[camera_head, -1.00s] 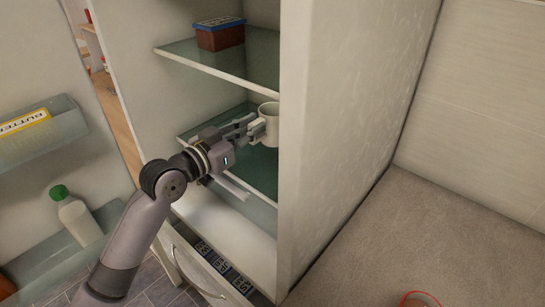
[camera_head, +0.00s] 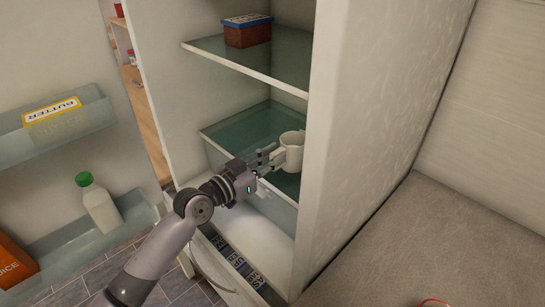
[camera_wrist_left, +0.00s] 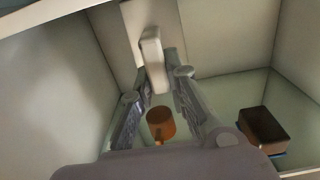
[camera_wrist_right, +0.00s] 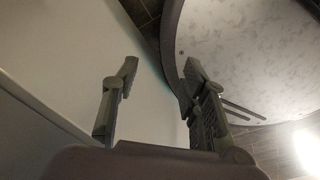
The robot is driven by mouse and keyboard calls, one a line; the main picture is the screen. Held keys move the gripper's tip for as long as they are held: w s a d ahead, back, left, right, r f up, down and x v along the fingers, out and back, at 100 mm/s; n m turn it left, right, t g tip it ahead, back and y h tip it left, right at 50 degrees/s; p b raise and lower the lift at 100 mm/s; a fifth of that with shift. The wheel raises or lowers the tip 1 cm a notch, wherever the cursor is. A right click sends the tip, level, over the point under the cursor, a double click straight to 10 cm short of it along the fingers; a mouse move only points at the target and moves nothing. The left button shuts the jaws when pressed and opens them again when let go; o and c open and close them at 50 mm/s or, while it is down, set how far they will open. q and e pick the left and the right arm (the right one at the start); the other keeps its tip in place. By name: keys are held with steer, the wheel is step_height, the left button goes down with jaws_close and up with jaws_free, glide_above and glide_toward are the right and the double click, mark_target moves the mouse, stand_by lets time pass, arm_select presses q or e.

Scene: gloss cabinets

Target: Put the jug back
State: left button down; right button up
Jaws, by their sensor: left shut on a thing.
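The jug (camera_head: 291,152) is a pale mug-like vessel, upright at the right end of the fridge's middle glass shelf (camera_head: 232,126). I cannot tell whether its base touches the glass. My left gripper (camera_head: 270,160) reaches in from the front left and is shut on the jug's handle. In the left wrist view the pale handle (camera_wrist_left: 153,62) sits between the fingers (camera_wrist_left: 155,78), with part of the jug's body behind it. My right gripper (camera_wrist_right: 152,85) shows only in its own wrist view, open and empty beside a pale panel.
A brown box with a blue lid (camera_head: 247,32) stands on the upper shelf (camera_head: 270,62). The left wrist view also shows an orange cylinder (camera_wrist_left: 160,124). The open door holds a green-capped bottle (camera_head: 98,205) and butter pack (camera_head: 52,112). The fridge side wall (camera_head: 360,130) stands close right of the jug.

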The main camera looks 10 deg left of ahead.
arm_select(q)
steer(key=c, duration=2)
jaws_free()
steer(key=shift+f, duration=0.15)
steer(key=o, duration=0.4)
arm_select(e)
steer(key=shift+s+f, duration=0.1)
steer(key=shift+s, duration=0.2)
arm_select(q)
steer(key=shift+o, duration=0.2)
steer(key=shift+r+p, duration=0.3)
steer(key=shift+r, duration=0.05)
steer(key=b+v, duration=0.3)
steer(key=v, duration=0.9)
arm_select(e)
steer(key=shift+a+f, duration=0.15)
steer(key=shift+f, duration=1.2)
arm_select(q)
steer(key=shift+f, duration=0.15)
